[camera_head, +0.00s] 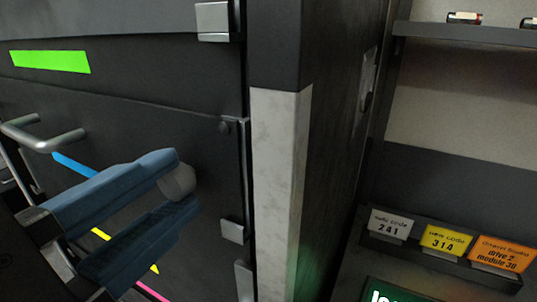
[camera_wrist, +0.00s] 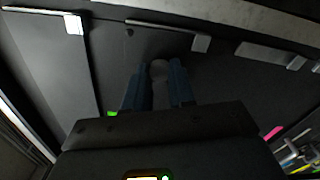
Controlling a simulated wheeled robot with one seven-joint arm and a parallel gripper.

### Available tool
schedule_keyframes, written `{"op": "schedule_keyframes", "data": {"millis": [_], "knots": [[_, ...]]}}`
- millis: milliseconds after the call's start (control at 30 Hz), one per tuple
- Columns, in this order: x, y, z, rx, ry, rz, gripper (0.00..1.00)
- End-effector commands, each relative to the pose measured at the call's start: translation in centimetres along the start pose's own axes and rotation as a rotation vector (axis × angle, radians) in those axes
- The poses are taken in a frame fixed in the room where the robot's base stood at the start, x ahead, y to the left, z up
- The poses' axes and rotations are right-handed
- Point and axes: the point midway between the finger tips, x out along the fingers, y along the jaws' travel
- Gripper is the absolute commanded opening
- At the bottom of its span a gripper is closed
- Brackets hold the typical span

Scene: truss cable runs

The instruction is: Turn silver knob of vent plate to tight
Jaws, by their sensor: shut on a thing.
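The silver knob (camera_head: 177,181) is a short round grey piece on the dark front panel (camera_head: 165,115). I cannot tell where the vent plate's own edges run on this panel. My gripper (camera_head: 186,184) has two blue fingers, one above and one below the knob in the head view, and they are shut on it. In the wrist view the knob (camera_wrist: 159,70) shows as a grey disc between the tips of the two fingers (camera_wrist: 159,80). The fingers hide part of the knob, and no mark showing its turn position is visible.
A curved metal handle (camera_head: 42,135) sticks out at the left. Silver brackets (camera_head: 232,231) line the panel's right edge, beside a pale corner post (camera_head: 275,180). At the right, a shelf holds several code labels (camera_head: 447,241), and a battery-like cylinder (camera_head: 464,17) lies on the upper shelf.

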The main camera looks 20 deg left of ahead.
Motion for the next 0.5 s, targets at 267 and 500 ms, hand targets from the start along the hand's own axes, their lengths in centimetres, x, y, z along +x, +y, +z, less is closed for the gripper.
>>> {"op": "schedule_keyframes", "data": {"millis": [267, 500], "knots": [[0.02, -0.18, -0.03, 0.257, -0.002, -0.001, 0.00], [0.01, -0.23, -0.07, 0.440, -0.001, -0.001, 0.00]]}}
